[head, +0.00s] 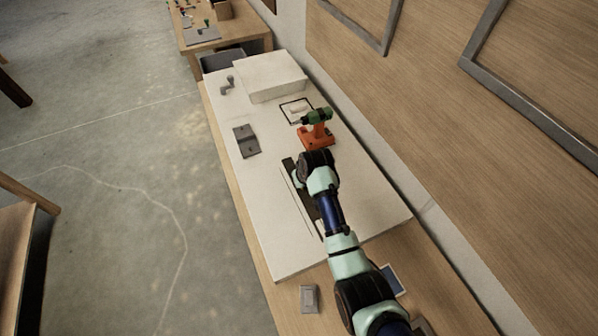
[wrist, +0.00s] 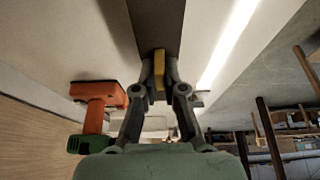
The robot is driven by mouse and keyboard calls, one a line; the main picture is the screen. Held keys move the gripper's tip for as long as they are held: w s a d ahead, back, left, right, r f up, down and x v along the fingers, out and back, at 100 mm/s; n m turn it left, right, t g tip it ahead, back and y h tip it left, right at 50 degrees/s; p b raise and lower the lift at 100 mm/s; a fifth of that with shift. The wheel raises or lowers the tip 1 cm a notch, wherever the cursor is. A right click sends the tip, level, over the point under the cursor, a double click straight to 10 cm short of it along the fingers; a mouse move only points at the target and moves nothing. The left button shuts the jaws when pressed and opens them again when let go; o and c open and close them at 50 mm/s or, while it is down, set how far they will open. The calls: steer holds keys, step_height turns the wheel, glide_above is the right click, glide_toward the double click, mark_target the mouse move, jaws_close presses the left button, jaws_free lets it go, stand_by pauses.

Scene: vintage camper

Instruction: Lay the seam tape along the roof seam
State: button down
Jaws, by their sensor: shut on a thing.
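My gripper (wrist: 160,72) is shut on a small yellow piece (wrist: 159,68), seen end-on between the fingertips in the wrist view. I cannot tell if this is the seam tape. A dark flat strip (wrist: 157,22) runs away from the fingertips on the pale panel. My fingertips and the yellow piece are hidden by my arm in the head view.
An orange and green drill (head: 316,135) stands close to my arm. A white piece (head: 298,107) lies in a black outline. A grey bracket (head: 246,140), a crank (head: 227,85) and a white box (head: 270,77) stand farther back. The panel's left front is clear.

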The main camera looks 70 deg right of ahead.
steer(key=shift+r+p, duration=0.1)
steer(key=shift+p, duration=0.2)
steer(key=shift+f+b, duration=1.95)
steer(key=shift+f, duration=1.05)
steer(key=shift+f, duration=0.6)
steer(key=c, duration=1.2)
jaws_free()
steer(key=v, duration=1.2)
